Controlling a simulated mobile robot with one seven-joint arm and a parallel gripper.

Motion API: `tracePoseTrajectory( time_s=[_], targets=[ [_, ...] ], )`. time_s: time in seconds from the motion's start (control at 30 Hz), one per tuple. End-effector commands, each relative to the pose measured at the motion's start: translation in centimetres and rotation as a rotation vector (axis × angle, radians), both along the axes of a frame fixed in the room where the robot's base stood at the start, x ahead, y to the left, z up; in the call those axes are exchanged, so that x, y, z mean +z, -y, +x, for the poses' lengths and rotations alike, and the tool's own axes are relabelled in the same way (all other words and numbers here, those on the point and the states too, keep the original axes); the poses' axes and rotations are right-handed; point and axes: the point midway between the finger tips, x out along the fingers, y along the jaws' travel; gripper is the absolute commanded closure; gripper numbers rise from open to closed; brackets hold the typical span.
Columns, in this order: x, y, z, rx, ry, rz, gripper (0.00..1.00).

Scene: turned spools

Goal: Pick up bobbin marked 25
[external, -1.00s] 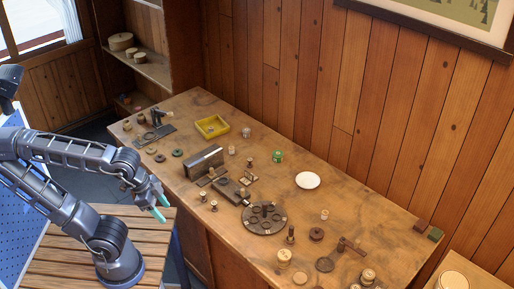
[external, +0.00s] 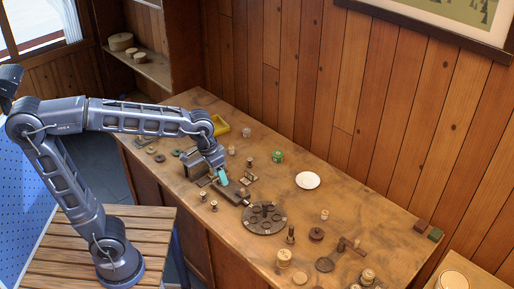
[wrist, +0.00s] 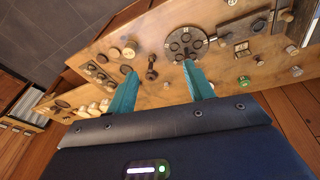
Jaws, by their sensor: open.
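No number is legible on any spool, so I cannot tell which bobbin is marked 25. Candidates in the external view are a green spool (external: 277,157), a pale spool (external: 231,150), a dark spool (external: 249,162), two small spools (external: 214,206) at the front edge, and a pale one (external: 325,214) further right. My gripper (external: 221,177), with teal fingers, is over the bench left of the round dark plate (external: 265,229). In the wrist view my gripper (wrist: 160,72) is open with nothing held between its fingers; a small green spool (wrist: 244,80) lies to their right.
A grey block (external: 192,168) stands by my gripper, and a yellow tray (external: 221,127) is behind it. A white dish (external: 308,180) lies towards the wall. Bare bench surrounds the dish.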

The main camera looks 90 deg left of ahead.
Motion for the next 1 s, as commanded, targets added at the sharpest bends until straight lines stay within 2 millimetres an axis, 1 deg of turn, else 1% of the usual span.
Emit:
tracePoseTrajectory(
  time_s=[0.03, 0.2, 0.37, 0.5, 0.57, 0.6, 0.77, 0.8, 0.87, 0.9, 0.97, 1.0],
  targets=[
    [-0.3, -1.5, 1.2, 0.036, -0.013, -0.010, 0.48],
    [-1.1, -6.1, 4.4, 0.154, -0.043, -0.041, 0.48],
    [-2.5, -11.0, 7.0, 0.263, -0.073, -0.070, 0.48],
    [-4.0, -15.5, 8.9, 0.360, -0.096, -0.096, 0.48],
    [-4.8, -17.5, 9.6, 0.402, -0.106, -0.106, 0.48],
    [-5.4, -18.8, 10.0, 0.429, -0.114, -0.114, 0.48],
    [-8.0, -24.4, 11.2, 0.538, -0.142, -0.142, 0.48],
    [-8.7, -25.9, 11.4, 0.566, -0.149, -0.150, 0.48],
    [-9.9, -28.0, 11.6, 0.607, -0.159, -0.160, 0.48],
    [-10.6, -29.5, 11.7, 0.635, -0.165, -0.167, 0.48],
    [-11.9, -31.6, 11.8, 0.676, -0.174, -0.179, 0.48],
    [-12.7, -33.0, 11.8, 0.703, -0.180, -0.186, 0.48]
  ],
)
